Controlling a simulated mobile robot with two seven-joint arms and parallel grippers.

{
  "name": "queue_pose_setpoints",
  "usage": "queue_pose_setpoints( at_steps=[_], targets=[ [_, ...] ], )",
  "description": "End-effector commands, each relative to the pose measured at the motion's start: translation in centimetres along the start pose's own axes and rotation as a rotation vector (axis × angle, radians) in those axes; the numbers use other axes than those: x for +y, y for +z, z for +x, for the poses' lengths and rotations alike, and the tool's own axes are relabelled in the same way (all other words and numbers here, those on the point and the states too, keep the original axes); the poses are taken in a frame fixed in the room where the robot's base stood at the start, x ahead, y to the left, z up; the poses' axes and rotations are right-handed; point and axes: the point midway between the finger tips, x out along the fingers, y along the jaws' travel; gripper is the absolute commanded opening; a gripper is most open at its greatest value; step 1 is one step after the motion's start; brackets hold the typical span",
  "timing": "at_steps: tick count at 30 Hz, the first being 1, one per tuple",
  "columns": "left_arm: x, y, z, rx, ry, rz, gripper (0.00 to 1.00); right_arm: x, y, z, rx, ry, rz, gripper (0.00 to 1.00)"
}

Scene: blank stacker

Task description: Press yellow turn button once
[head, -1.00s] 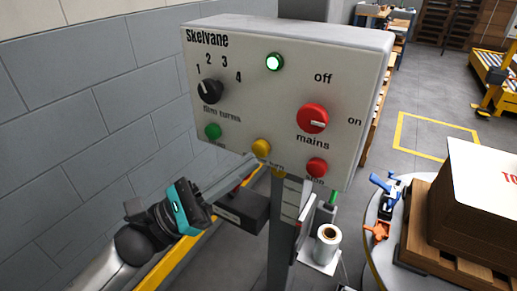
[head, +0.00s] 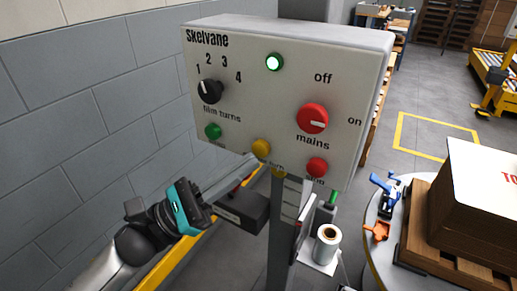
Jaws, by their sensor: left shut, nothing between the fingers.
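The yellow turn button (head: 261,147) is on the lower front of the grey-white Skelvane control box (head: 262,100), between the green button and the lower red button. Its label is partly covered. My left gripper (head: 253,160) comes in from the lower left. Its long grey fingers are shut and empty, with the tips just below and left of the yellow button. I cannot tell whether the tips touch the button or box. My right gripper is not in view.
A green button (head: 213,131), a lower red button (head: 317,167), a red mains knob (head: 312,118) and a black film turns dial (head: 210,91) share the panel. A green lamp (head: 274,62) is lit. A carton (head: 480,190) stands at right; a wall (head: 80,110) is at left.

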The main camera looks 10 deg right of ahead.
Motion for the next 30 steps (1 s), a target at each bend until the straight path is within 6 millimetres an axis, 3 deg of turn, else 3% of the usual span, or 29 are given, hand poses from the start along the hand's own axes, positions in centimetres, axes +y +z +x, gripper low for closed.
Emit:
queue_pose_setpoints(
  at_steps=[30],
  targets=[
    [0.58, -0.61, 0.79, 0.0, 0.001, 0.0, 0.0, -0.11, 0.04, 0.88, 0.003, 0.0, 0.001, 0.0]
  ],
)
